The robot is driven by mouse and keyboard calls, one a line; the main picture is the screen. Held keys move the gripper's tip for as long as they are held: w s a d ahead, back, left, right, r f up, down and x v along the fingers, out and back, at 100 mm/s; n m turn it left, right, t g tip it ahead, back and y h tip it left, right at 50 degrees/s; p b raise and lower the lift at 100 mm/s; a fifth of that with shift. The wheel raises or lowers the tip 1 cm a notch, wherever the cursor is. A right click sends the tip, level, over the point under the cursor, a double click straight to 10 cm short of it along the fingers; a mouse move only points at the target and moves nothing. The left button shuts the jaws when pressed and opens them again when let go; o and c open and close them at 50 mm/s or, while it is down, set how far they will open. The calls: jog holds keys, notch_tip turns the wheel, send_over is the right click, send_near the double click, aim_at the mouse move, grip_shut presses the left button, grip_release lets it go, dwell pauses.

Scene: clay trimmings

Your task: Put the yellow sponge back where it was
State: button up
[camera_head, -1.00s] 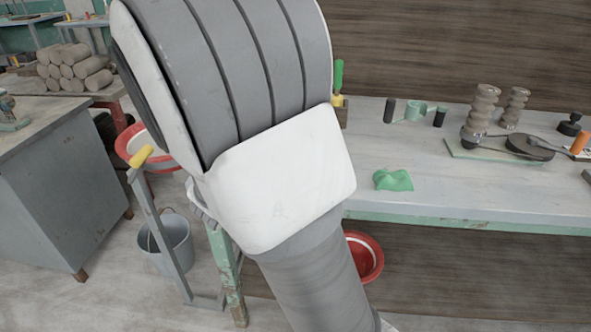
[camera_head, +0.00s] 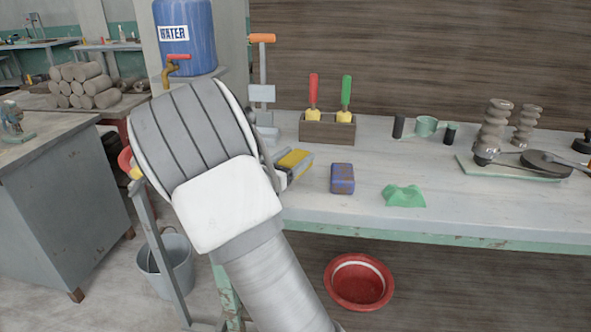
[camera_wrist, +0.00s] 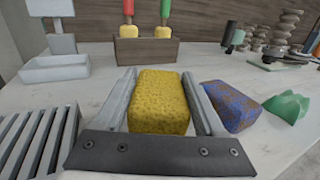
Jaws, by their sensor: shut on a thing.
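The yellow sponge (camera_wrist: 160,100) is between the two fingers of my gripper (camera_wrist: 160,92) in the wrist view, and the fingers press its sides. In the head view the sponge (camera_head: 294,160) shows beyond my arm, with my gripper (camera_head: 293,165) around it over the left end of the workbench. The bench top (camera_head: 470,215) lies beneath and beyond it. I cannot tell whether the sponge touches the bench.
A blue and brown block (camera_head: 342,178) and a green lump (camera_head: 404,196) lie to the right. A wooden box (camera_head: 327,129) with two handled tools stands behind. A white tray (camera_wrist: 54,68) is at the left in the wrist view. A red basin (camera_head: 359,282) is below the bench.

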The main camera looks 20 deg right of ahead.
jog(key=shift+f+b, duration=0.3)
jog(key=shift+f, duration=0.95)
jog(key=shift+f, duration=0.2)
jog(key=o, duration=1.4)
jog(key=shift+o, duration=0.2)
jog(key=shift+r, duration=0.1)
